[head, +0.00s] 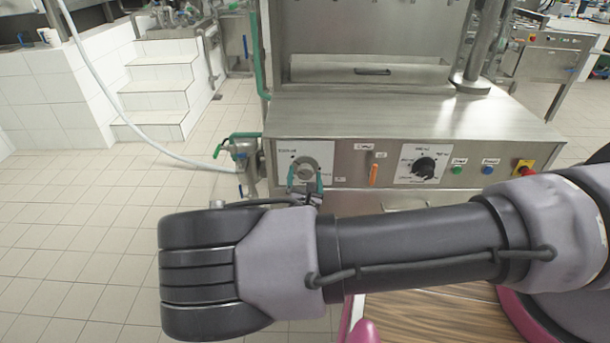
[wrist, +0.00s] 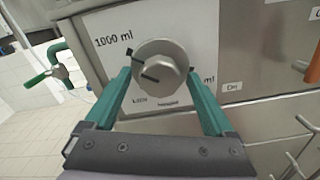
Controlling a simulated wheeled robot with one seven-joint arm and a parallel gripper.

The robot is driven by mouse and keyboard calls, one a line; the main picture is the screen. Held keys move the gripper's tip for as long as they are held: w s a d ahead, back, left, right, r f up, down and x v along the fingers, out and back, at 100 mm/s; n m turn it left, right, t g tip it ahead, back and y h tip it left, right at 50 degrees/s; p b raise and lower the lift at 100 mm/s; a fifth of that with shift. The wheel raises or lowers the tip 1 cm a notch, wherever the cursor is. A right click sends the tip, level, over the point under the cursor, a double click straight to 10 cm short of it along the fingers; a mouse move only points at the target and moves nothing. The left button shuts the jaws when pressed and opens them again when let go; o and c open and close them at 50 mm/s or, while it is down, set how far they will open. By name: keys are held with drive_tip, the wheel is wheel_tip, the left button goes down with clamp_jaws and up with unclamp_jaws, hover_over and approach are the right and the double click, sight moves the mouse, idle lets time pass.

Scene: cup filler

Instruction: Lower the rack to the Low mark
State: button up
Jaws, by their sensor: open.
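A grey metal knob (head: 304,169) sits on a white label plate at the left of the machine's front panel. In the wrist view the knob (wrist: 161,62) carries a dark mark on its left side. The plate (wrist: 98,22) reads "1000 ml" at upper left; small text below the knob seems to include "Low", but is hard to read. My gripper (wrist: 159,76) is open, its teal fingers on either side of the knob; I cannot tell whether they touch it. In the head view my gripper (head: 305,180) is at the knob. I cannot pick out the rack.
Right of the knob are an orange lever (head: 374,174), a black dial (head: 425,167), a green button (head: 457,170), a blue button (head: 488,170) and a red stop button (head: 524,168). A green-handled valve (head: 240,150) with a white hose stands left. Tiled floor (head: 75,225) is clear.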

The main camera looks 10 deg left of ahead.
drive_tip(key=shift+w+a, duration=0.1)
drive_tip(key=shift+w, duration=0.2)
drive_tip(key=c, duration=1.4)
drive_tip(key=shift+n, duration=0.3)
